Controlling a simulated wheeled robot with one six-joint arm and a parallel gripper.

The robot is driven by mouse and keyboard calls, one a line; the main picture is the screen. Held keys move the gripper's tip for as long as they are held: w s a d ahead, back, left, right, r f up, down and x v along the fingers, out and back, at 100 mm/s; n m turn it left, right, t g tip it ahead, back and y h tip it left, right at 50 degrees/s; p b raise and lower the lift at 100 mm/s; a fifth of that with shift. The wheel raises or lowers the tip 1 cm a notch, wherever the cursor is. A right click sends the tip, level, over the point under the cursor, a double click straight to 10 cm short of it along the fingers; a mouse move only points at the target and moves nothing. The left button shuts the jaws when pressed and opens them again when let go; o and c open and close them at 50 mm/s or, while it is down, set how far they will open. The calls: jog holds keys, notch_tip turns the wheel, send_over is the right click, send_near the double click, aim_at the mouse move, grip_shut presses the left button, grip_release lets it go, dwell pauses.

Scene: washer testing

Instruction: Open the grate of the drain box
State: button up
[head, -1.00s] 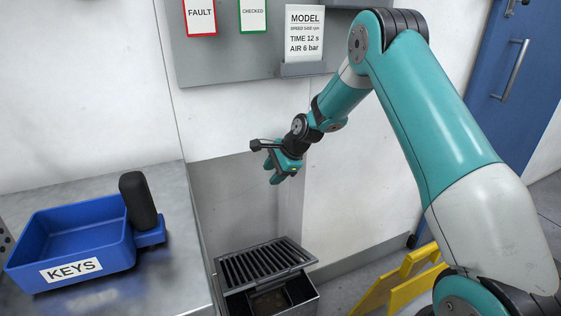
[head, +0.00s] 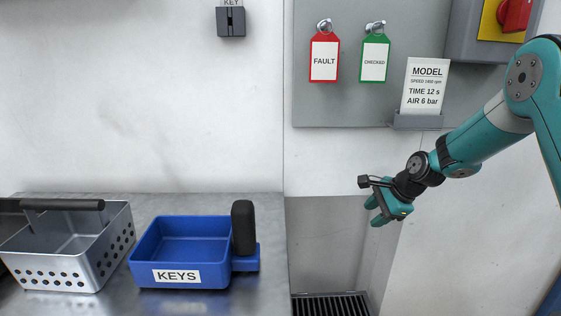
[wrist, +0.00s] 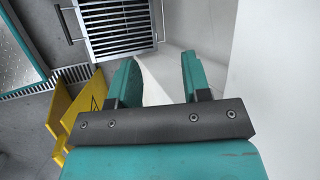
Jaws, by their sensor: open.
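The dark slatted grate (head: 332,305) of the drain box shows only in part at the bottom edge of the head view, below the wall recess. The wrist view shows more of the grate (wrist: 118,25) at the top, with pale bars, cut off by the frame edge. The box itself is mostly out of view, and I cannot tell here how far the grate is tilted. My gripper (head: 383,208) is in the air well above the grate, in front of the wall. In the wrist view its two teal fingers (wrist: 157,80) are apart with nothing between them.
A blue KEYS bin (head: 190,277) and a perforated metal basket (head: 62,268) stand on the metal counter (head: 262,285) at left. A sign panel (head: 340,108) hangs on the wall. A yellow floor sign (wrist: 75,112) stands near the drain in the wrist view.

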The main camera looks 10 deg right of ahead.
jog(key=s+a+r+n+g, duration=0.2)
jog(key=s+a+r+n, duration=1)
jog(key=s, duration=0.4)
jog(key=s+a+r+n+g+p, duration=0.1)
jog(key=s+a+r+n, duration=0.1)
jog(key=s+n, duration=0.6)
jog(key=s+a+r+n+g, duration=0.1)
jog(key=s+a+n+g, duration=0.2)
jog(key=s, duration=1)
notch_tip(320, 180, up, 14)
jog(key=n+t+p, duration=0.1)
jog(key=p, duration=1.2)
jog(key=shift+w+p, duration=0.3)
jog(key=shift+p, duration=0.05)
jog(key=shift+r, duration=0.15)
jog(key=shift+c, duration=1.3)
jog(key=shift+d, duration=0.1)
grip_shut()
